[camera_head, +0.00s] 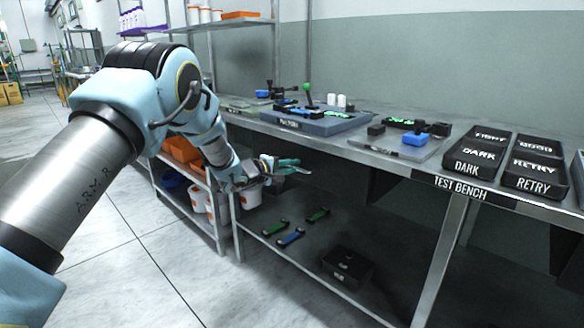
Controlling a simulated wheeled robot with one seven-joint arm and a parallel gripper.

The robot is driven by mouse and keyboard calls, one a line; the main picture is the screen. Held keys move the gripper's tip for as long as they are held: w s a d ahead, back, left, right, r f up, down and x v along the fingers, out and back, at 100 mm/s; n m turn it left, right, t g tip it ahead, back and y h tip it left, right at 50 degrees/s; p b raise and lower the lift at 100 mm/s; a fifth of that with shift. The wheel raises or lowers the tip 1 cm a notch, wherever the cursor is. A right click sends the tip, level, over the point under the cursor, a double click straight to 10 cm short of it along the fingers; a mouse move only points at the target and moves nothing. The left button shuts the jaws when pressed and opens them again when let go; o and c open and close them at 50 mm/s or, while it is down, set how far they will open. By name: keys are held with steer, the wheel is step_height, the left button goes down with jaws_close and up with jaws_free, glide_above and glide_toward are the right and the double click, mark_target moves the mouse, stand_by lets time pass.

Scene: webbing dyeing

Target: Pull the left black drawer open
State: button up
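No thing in view can be told for certain as the left black drawer. A black box (347,267) with a small pale label sits on the lower shelf of the bench; it may be a drawer, but I cannot tell. Black boxes lettered DARK (474,167) and RETRY (527,183) sit at the right end of the bench top. My gripper (302,167) is at the bench's front edge, above the lower shelf and left of these boxes. Its two teal fingers look apart, with nothing seen between them.
The test bench (392,164) carries a blue-grey tray (300,124), a grey plate and small black, blue and green parts. Its lower shelf (300,265) holds green and blue bars. A rack with orange bins (183,150) stands left. The floor (130,250) in front is clear.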

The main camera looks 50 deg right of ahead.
jaws_close()
stand_by(0.9)
steer(key=shift+a, duration=0.15)
steer(key=f+p+v, duration=0.2)
steer(key=p+v, duration=0.2)
steer(key=v, duration=0.9)
steer(key=a+f+p+v, duration=0.1)
steer(key=f+p+v, duration=0.2)
steer(key=v, duration=1)
steer(key=shift+f+p, duration=0.2)
steer(key=shift+p, duration=0.5)
steer(key=shift+w, duration=0.15)
steer(key=shift+o, duration=2.4)
jaws_free()
steer(key=v, duration=1)
steer(key=shift+a+b, duration=0.4)
steer(key=shift+r, duration=0.1)
